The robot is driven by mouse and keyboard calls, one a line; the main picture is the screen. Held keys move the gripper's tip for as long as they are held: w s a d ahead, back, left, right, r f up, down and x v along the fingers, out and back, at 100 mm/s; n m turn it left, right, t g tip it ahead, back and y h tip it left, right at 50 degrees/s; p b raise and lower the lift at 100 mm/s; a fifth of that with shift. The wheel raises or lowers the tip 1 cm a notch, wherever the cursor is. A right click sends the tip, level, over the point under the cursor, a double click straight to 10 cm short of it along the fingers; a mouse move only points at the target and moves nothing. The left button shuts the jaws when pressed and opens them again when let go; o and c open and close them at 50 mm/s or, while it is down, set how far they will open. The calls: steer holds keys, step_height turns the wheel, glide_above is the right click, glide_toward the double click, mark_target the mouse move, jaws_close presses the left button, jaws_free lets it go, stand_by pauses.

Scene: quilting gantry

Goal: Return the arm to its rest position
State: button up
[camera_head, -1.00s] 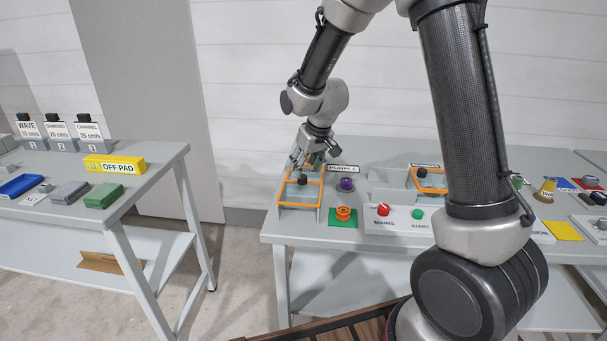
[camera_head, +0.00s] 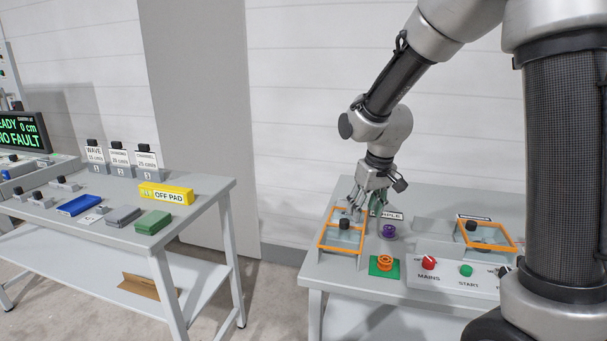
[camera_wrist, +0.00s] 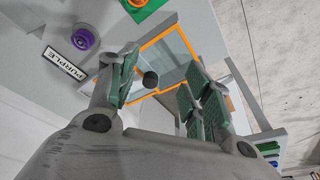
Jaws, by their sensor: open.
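My gripper (camera_head: 371,200) hangs at the end of my arm over the back of the right table, by an orange-framed clear cover (camera_head: 322,241) with a black knob (camera_head: 344,224). In the wrist view my gripper (camera_wrist: 160,90) has its green-padded fingers spread apart, with nothing held between them. The orange frame (camera_wrist: 172,42) and black knob (camera_wrist: 150,79) show beyond the fingers. I cannot tell from these views whether the fingers touch the frame. My arm comes down from the upper right.
A purple knob (camera_head: 389,231), an orange spool-like part on a green pad (camera_head: 384,264), a control box (camera_head: 455,281) and a second orange frame (camera_head: 490,237) share the right table. The left table (camera_head: 80,222) holds blocks and a yellow OFF PAD (camera_head: 166,194). A floor gap separates the tables.

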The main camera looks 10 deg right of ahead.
steer(key=s+d+r+m, duration=0.1)
steer(key=s+d+r, duration=0.3)
steer(key=s, duration=0.4)
steer(key=s+d+r+m+t, duration=0.1)
steer(key=s+d+r, duration=0.3)
steer(key=s, duration=0.5)
steer(key=s+d+r+m, duration=0.1)
steer(key=s+d+r, duration=0.3)
steer(key=s, duration=0.4)
steer(key=shift+s+d+r+t+h, duration=0.15)
steer(key=shift+s+r+t+h, duration=0.2)
steer(key=shift+r+t+h, duration=0.1)
steer(key=shift+c, duration=0.2)
